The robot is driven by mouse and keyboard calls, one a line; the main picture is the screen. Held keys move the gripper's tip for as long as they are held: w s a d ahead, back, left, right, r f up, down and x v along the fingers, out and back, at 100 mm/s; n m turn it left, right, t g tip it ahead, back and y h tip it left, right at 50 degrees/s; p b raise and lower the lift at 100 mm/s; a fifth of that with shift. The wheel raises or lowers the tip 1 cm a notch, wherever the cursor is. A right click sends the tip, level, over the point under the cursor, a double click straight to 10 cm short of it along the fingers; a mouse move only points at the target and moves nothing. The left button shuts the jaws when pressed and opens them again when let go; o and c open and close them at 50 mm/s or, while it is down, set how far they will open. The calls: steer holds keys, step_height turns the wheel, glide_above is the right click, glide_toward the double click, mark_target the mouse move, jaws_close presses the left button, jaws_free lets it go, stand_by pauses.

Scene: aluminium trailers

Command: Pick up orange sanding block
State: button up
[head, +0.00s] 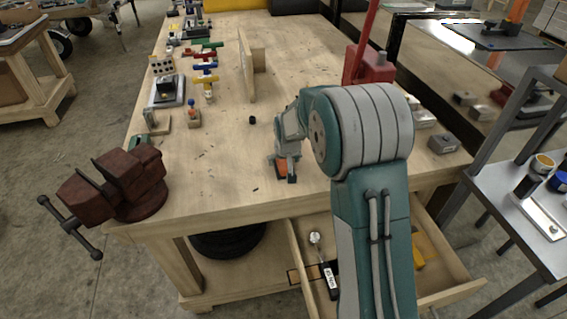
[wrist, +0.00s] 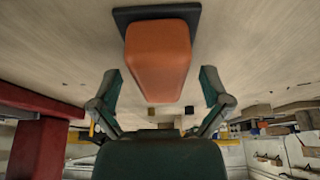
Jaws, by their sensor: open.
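The orange sanding block (wrist: 157,58) has a dark flat base and fills the upper middle of the wrist view. In the head view only a small orange part of the block (head: 282,167) shows on the wooden workbench top, below and partly behind my gripper (head: 285,172). My gripper (wrist: 160,80) is open and empty. In the wrist view its two fingers stand apart, one on each side of the block's near end, with visible gaps. I cannot tell how far the fingertips are above the bench.
A dark red vise (head: 118,185) sits on the workbench's front left corner. A red tool (head: 370,62) stands behind my arm. An open drawer (head: 440,287) with a ratchet (head: 325,265) lies below the front edge. A small black piece (head: 252,120) lies on the mostly clear bench middle.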

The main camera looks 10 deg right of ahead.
steer(key=c, duration=1.3)
